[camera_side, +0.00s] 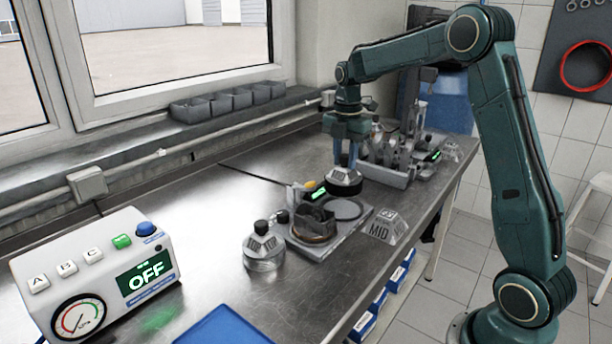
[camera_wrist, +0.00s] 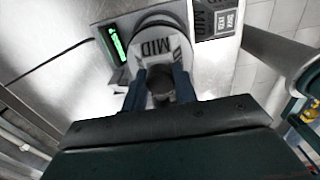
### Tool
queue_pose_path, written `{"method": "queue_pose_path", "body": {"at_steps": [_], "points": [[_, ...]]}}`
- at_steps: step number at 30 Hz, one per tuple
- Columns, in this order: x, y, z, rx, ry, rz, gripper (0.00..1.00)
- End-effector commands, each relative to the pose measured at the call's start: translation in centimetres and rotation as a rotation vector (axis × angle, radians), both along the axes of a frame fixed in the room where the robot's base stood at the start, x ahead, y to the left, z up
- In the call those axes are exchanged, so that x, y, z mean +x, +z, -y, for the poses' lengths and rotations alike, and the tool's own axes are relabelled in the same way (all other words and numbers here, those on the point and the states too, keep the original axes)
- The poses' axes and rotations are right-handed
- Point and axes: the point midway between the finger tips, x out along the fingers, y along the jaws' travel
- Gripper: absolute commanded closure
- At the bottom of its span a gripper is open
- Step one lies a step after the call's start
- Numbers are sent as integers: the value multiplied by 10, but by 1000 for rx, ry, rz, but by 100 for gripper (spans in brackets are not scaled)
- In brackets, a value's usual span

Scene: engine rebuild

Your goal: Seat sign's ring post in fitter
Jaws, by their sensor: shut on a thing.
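My gripper (camera_side: 345,158) points down with its blue fingers shut on the dark knob of a grey ring post (camera_side: 345,179). The post has sloped facets and a dark lower band. In the wrist view the held post (camera_wrist: 158,48) reads MID, between the fingers (camera_wrist: 160,88). The fitter (camera_side: 318,246) is a grey plate with a round seat (camera_side: 347,208), a dark piston-like part (camera_side: 313,223) and a green-lit display (camera_side: 319,195). The post hangs close over the seat's far side; the exact gap is unclear. The sign (camera_side: 387,227) beside the fitter also reads MID.
Another grey post with a dark knob (camera_side: 263,247) stands left of the fitter. A control box (camera_side: 95,275) reading OFF is at the front left. A grey tray (camera_side: 385,174) with upright parts stands behind.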

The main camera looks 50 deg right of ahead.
Motion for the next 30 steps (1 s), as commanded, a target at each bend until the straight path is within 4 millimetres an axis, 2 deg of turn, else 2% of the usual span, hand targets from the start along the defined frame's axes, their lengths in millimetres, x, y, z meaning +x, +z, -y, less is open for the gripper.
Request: {"method": "queue_pose_path", "body": {"at_steps": [18, 30], "points": [[0, -35, 0, 0, 0, 0, 100], [0, -39, 0, -1, 0, 2, 100]]}}
